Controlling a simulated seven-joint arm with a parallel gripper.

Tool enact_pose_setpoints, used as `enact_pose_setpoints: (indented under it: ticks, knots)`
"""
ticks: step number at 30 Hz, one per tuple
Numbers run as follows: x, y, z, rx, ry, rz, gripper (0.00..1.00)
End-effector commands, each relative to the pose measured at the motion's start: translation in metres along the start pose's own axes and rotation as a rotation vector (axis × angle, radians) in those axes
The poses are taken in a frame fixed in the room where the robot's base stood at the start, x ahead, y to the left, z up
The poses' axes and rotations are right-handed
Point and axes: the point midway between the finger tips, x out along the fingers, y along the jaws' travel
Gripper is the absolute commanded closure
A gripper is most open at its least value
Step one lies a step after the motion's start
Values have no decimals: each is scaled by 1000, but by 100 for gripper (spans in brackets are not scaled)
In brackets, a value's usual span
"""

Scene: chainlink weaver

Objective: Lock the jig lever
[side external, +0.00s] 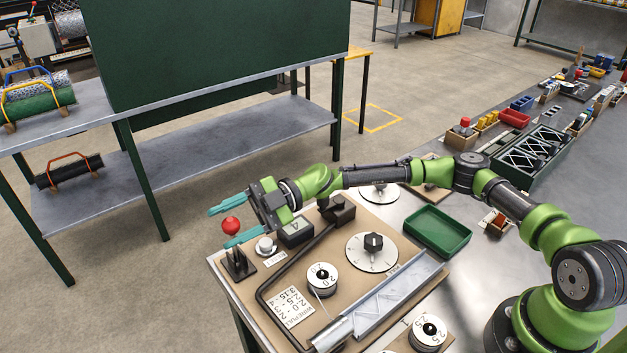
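A lever with a red ball knob (230,225) stands on a black slotted bracket (238,264) at the left corner of the tan work board (382,212). The knob is up and the lever looks roughly upright. My gripper (220,227) is open, with its two teal fingers spread and pointing left. The red knob shows between the fingers in the picture. I cannot tell whether either finger touches it. Part of the lever's stem is hidden behind the lower finger.
A white knob (265,246), a small meter box (296,232) and a bent black rod (264,298) are close by. A dial (372,251), wire spools (322,279), a metal channel (390,300) and a green tray (437,231) lie right. Open floor lies left.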

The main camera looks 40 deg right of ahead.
Motion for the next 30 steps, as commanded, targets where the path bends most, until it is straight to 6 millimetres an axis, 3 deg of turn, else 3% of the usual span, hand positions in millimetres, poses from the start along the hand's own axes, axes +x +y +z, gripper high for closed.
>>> enact_pose_setpoints:
  ticks: [11, 24, 30]
  knots:
    - [-1, -2, 0, 4, 2, -3, 42]
    - [-65, -1, 0, 3, 1, -1, 42]
    - [-75, -1, 0, 3, 2, -4, 42]
